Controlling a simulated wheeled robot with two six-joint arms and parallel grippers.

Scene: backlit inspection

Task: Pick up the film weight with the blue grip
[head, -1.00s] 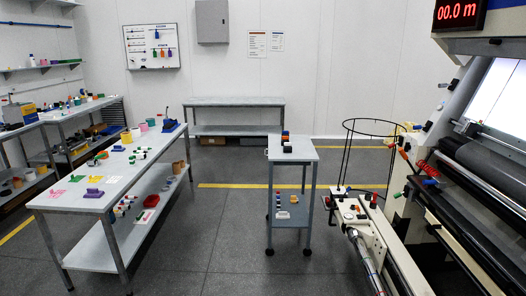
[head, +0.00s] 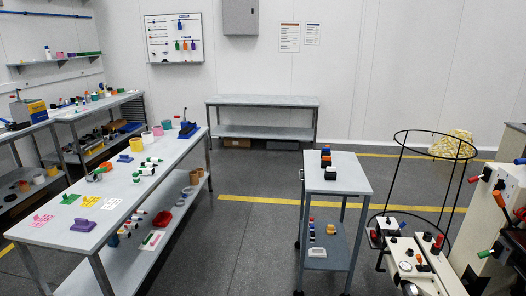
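On the top of a small wheeled trolley (head: 348,184) right of centre, several small dark blocks stand in a short row. A black block (head: 331,173) stands nearest me, close to the blue one. Neither of my grippers shows in the head view.
A long table (head: 55,233) with coloured items runs along the left. An empty bench (head: 262,101) stands at the back. A black wire hoop stand (head: 397,168) and machine parts (head: 415,262) are right of the trolley. Grey floor (head: 240,255) lies clear between table and trolley.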

